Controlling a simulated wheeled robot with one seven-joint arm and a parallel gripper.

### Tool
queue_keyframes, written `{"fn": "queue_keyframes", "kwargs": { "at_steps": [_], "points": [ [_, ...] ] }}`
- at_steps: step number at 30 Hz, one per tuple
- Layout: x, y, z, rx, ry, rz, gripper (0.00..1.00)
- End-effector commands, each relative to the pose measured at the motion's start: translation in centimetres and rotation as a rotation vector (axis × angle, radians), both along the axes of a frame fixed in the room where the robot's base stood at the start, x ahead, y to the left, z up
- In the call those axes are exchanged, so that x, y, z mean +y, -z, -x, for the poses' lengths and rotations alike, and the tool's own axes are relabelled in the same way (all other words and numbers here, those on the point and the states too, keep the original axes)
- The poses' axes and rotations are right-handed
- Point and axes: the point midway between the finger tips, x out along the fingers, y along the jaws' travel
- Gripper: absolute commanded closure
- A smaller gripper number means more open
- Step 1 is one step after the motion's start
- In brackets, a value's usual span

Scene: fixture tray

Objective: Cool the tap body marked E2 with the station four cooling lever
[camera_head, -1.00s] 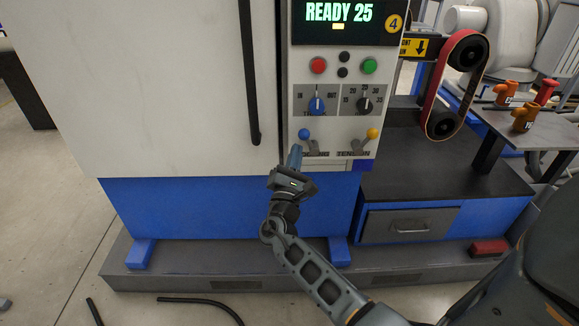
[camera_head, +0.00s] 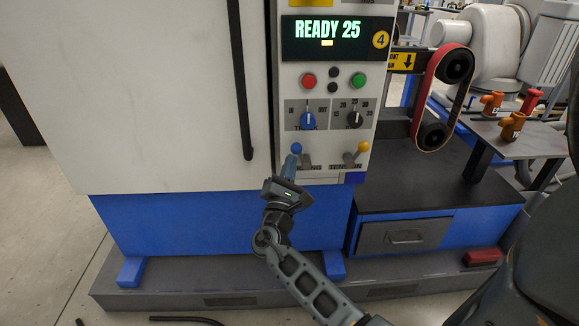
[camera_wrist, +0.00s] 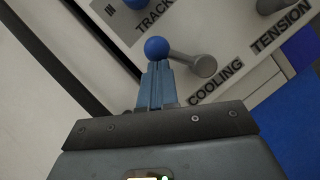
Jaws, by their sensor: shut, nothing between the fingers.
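The cooling lever (camera_head: 296,149) is a grey stem with a blue ball knob, at the bottom left of the station four panel. Its blue ball (camera_wrist: 156,48) and stem show in the wrist view above the printed word COOLING. My gripper (camera_head: 290,165) is shut and empty, its fingertips (camera_wrist: 158,68) right at the ball's near side; I cannot tell whether they touch. Orange tap bodies, one at the back (camera_head: 491,101) and one in front (camera_head: 512,126), stand on the side table at right. Their marks are too small to read, so I cannot tell which is E2.
The display (camera_head: 335,39) reads READY 25. A tension lever with a yellow ball (camera_head: 363,146) stands right of the cooling lever. Red and green buttons and two knobs sit above. A belt grinder (camera_head: 443,95) is at right, and a large white door (camera_head: 130,90) at left.

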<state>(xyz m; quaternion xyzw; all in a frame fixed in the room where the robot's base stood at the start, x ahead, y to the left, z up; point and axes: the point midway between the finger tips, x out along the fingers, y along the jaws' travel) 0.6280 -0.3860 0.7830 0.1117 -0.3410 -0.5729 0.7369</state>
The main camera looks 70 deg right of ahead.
Motion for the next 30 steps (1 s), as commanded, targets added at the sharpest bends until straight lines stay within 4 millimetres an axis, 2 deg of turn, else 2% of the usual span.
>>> {"fn": "queue_keyframes", "kwargs": {
  "at_steps": [11, 30],
  "points": [
    [-0.2, -0.8, 0.4, -0.128, 0.002, -0.050, 1.00],
    [-1.1, -2.8, 2.6, -0.663, 0.002, -0.272, 1.00]
  ]
}}
